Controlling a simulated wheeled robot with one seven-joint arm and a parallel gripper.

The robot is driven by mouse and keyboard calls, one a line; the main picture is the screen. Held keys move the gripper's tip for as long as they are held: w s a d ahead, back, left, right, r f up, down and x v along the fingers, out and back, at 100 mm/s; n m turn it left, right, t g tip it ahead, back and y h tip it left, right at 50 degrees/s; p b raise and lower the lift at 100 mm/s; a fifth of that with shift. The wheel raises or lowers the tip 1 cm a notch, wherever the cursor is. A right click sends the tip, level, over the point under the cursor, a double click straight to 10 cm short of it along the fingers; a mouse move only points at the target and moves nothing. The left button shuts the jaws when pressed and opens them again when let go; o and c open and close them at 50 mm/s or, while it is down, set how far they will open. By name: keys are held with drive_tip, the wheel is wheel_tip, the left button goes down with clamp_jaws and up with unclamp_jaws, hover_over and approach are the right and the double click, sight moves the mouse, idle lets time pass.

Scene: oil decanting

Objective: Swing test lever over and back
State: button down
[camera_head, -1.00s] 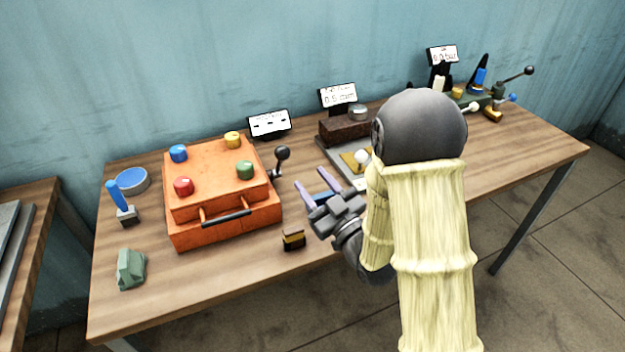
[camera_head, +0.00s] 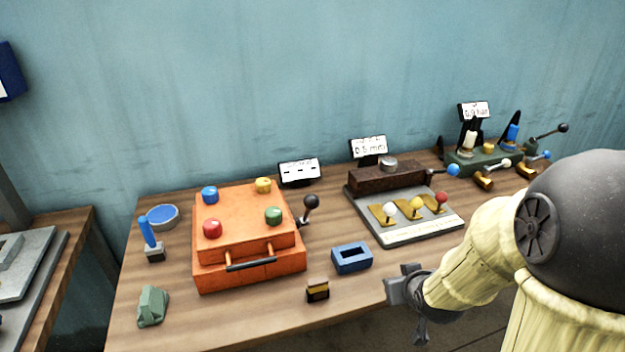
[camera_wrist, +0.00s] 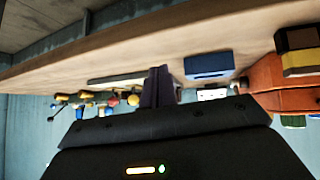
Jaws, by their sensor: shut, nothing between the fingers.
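A lever with a black ball knob (camera_head: 310,202) stands upright, tilted slightly, at the right side of the orange case (camera_head: 248,255). A second black-knobbed lever (camera_head: 563,128) sticks out to the right from the green stand at the far right; I cannot tell which is the test lever. My gripper (camera_head: 421,335) is at the table's front edge, right of the blue block and apart from both levers. In the wrist view its fingers (camera_wrist: 158,86) are together and hold nothing. The orange case shows there at the right.
A hollow blue block (camera_head: 351,258) and a small black-and-yellow block (camera_head: 317,291) stand between case and gripper. Behind is a grey plate (camera_head: 400,238) with three coloured-knob levers. A green stand (camera_head: 473,160) is at the back right. Some bare wood lies before the case.

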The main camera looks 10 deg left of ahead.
drive_tip(key=s+d+m+g, duration=0.1)
drive_tip(key=s+d+g, duration=0.1)
drive_tip(key=s, duration=0.4)
drive_tip(key=s+d+m+g+h, duration=0.1)
drive_tip(key=s+m+g, duration=0.1)
drive_tip(key=s+g, duration=0.2)
drive_tip(key=shift+s+d+f+m, duration=0.15)
drive_tip(key=shift+s+d+m, duration=0.2)
drive_tip(key=shift+s, duration=0.8)
drive_tip(key=shift+w, duration=0.1)
